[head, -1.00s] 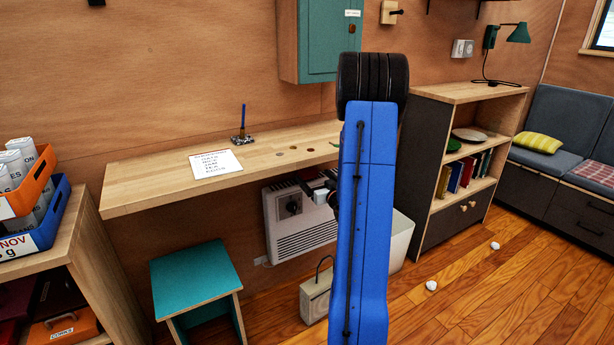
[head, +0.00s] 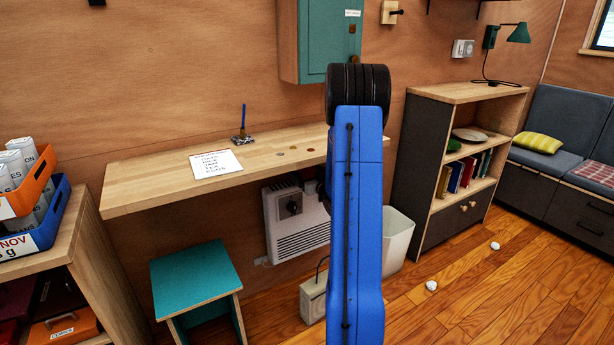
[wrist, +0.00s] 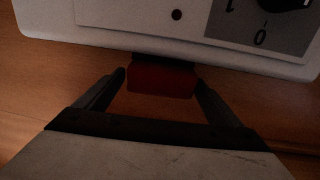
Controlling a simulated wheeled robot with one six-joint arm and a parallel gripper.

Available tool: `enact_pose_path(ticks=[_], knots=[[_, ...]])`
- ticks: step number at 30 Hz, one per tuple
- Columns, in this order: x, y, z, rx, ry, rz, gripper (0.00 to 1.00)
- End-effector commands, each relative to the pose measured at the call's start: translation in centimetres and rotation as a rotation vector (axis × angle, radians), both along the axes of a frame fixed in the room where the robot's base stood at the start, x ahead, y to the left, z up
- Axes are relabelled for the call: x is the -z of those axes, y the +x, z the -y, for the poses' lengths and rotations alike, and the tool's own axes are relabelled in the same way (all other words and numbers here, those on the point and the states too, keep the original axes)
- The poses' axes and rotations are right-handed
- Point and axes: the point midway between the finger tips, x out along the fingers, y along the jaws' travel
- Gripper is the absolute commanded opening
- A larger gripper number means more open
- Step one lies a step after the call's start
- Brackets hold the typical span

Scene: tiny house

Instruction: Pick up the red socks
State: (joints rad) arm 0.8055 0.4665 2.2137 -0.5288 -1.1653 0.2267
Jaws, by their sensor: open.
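A dark red block-like thing (wrist: 160,80), perhaps the red socks, shows in the wrist view at the edge of the white heater (wrist: 130,22). It lies between the fingertips of my gripper (wrist: 161,86), which are open on either side of it. A narrow gap seems to show at each side, but the picture is too dark to tell whether a finger touches it. Its upper end meets a dark strip by the heater's edge. In the head view my arm hides my gripper and the red thing; the heater (head: 293,240) hangs under the desk.
The wooden desk (head: 150,180) juts out above the heater. A teal stool (head: 195,278) stands at its front left, with a beige box (head: 313,300) and a pale bin (head: 399,240) nearby. White crumpled bits (head: 431,285) lie on the open floor at right.

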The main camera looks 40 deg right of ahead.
Motion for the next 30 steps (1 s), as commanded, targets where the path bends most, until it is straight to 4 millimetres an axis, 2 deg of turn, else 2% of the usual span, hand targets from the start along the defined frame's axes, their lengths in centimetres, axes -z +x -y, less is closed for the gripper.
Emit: enact_pose_path(ticks=[1, 2, 6, 7, 15, 20, 23, 30], knots=[[0.0, 0.0, 0.0, 0.000, 0.000, 0.000, 0.88], [0.0, 0.0, 0.0, 0.000, 0.000, 0.000, 0.83], [0.0, 0.0, 0.0, 0.000, 0.000, 0.000, 0.50], [0.0, 0.0, 0.0, 0.000, 0.000, 0.000, 0.44], [0.0, -0.1, 0.0, 0.000, 0.000, 0.000, 0.44], [-0.7, -0.4, -0.1, 0.001, -0.001, 0.001, 0.44], [-1.9, -0.4, -0.1, 0.000, -0.003, 0.001, 0.44], [-5.8, -0.4, -0.1, 0.000, -0.003, 0.003, 0.44]])
